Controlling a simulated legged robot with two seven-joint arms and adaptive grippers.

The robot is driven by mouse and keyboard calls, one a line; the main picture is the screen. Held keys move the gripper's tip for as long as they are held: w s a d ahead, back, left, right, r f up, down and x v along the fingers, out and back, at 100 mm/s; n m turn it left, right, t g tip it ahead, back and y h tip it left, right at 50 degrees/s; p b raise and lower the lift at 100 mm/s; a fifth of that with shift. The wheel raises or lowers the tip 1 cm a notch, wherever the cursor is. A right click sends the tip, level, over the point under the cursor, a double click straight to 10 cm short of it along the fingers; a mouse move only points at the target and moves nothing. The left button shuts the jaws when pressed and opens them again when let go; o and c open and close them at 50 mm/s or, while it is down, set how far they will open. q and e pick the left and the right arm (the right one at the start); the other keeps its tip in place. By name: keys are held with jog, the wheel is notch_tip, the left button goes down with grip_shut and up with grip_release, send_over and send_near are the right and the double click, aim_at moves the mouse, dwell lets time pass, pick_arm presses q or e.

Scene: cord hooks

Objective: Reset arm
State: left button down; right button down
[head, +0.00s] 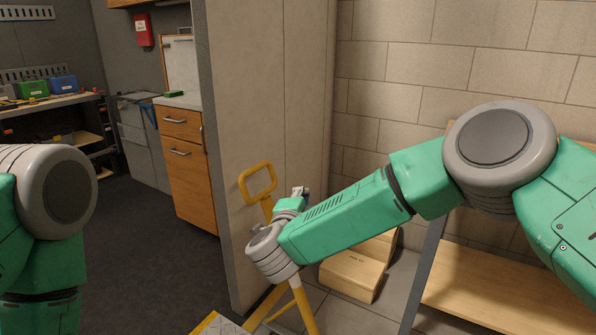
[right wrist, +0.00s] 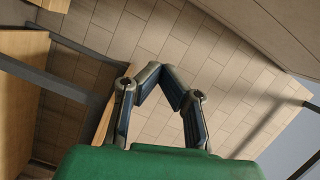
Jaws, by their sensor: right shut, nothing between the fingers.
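My right arm reaches in from the right of the head view, with its forearm pointing left and its wrist in front of a yellow handle. My right gripper (head: 300,192) is small and partly hidden behind the wrist there. In the right wrist view my right gripper (right wrist: 161,72) shows clearly: its two fingers come together at the tips, with nothing between them. Tiled wall lies behind it in that view. Of my left arm only upper links show at the left edge of the head view; its gripper is out of view.
The yellow handle (head: 258,180) stands upright close to my right wrist. A cardboard box (head: 352,277) lies on the floor behind my right forearm. A wooden shelf (head: 500,292) stands at lower right. A panel wall (head: 262,80) divides the scene. Dark floor (head: 150,250) is open at left.

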jog(key=s+d+f+n+g+y, duration=0.3)
jog(key=s+f+n, duration=0.3)
jog(key=s+f, duration=0.4)
jog(key=s+d+f+n+g+y, duration=0.35)
jog(key=s+f+n, duration=0.35)
jog(key=f, duration=0.6)
jog(key=s+d+f+n+g, duration=0.2)
jog(key=s+d, duration=0.4)
jog(key=s, duration=0.4)
jog(key=s+d+f+n+g+h, duration=0.1)
jog(key=s+d+g, duration=0.3)
jog(key=s, duration=0.6)
jog(key=s+d+f+n+g+p, duration=0.1)
jog(key=s+d+f+n+g, duration=0.1)
jog(key=s+d, duration=0.5)
jog(key=s+f+g, duration=0.1)
jog(key=s, duration=0.2)
jog(key=shift+d+n, duration=0.4)
jog(key=shift+r+h, duration=0.1)
jog(key=shift+h, duration=0.15)
